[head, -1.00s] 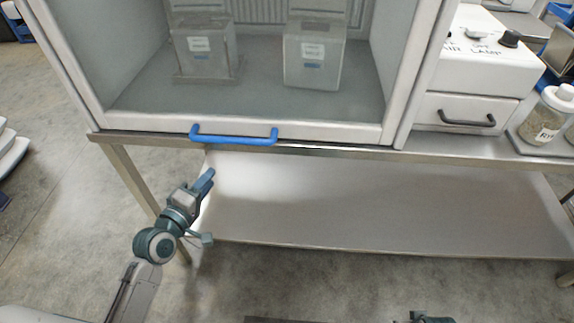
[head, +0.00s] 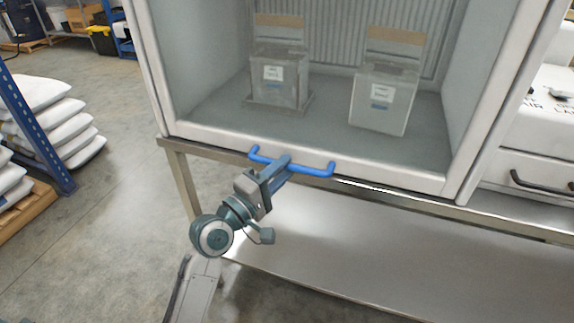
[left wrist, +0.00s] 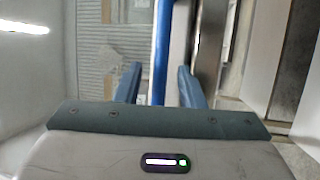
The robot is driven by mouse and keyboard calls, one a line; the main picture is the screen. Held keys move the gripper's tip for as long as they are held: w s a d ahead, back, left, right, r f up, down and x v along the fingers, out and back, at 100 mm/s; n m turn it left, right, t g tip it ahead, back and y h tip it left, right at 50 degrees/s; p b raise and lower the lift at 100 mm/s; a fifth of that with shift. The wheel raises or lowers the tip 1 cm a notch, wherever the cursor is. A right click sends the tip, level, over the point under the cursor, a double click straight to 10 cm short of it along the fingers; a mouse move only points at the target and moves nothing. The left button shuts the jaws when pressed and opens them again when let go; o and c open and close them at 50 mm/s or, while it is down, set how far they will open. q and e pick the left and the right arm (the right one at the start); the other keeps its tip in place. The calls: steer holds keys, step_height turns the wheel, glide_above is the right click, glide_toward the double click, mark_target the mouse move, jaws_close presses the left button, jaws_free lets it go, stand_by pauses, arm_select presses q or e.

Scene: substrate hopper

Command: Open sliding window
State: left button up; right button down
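The sliding window (head: 330,180) is a white-framed clear pane at the front of a cabinet. Its bottom rail sits down at the bench edge. A blue bar handle (head: 318,171) is fixed along that rail. My left gripper (head: 284,166) is at the middle of the handle. In the left wrist view, the handle (left wrist: 161,50) runs between the two blue fingers of my left gripper (left wrist: 159,82). The fingers are apart, with a gap on each side of the bar. My right gripper is out of view.
Two labelled containers (head: 383,98) (head: 280,78) stand behind the pane. A metal bench with a lower shelf (head: 400,265) is under the cabinet. A drawer unit (head: 530,175) is at the right. Stacked white sacks (head: 60,125) and a blue rack stand at the left over open floor.

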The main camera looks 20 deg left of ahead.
arm_select(q)
steer(key=shift+x, duration=1)
jaws_close()
steer(key=shift+r, duration=0.1)
